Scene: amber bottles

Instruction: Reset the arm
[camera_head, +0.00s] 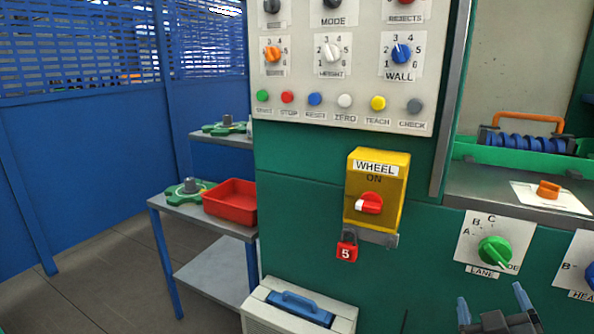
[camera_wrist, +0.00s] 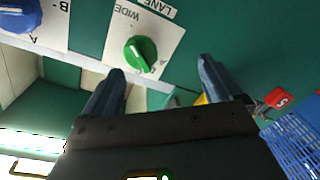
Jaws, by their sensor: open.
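My gripper (camera_head: 493,304) is at the lower right of the head view, in front of the green machine face and below the LANE dial. Its two blue-grey fingers are apart, with nothing between them. In the wrist view my gripper (camera_wrist: 161,68) also shows open and empty. The green LANE knob (camera_head: 494,250) sits on a white plate above the fingers in the head view. Its white mark points to the lower right. In the wrist view the knob (camera_wrist: 140,53) appears beyond and between the fingertips, apart from them.
A yellow WHEEL switch box (camera_head: 377,190) sticks out left of the dial, with a red padlock (camera_head: 346,246) below. Another dial plate (camera_head: 580,268) is at the right edge. A grey shelf (camera_head: 475,184) juts out above. A pale case (camera_head: 297,311) stands lower left.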

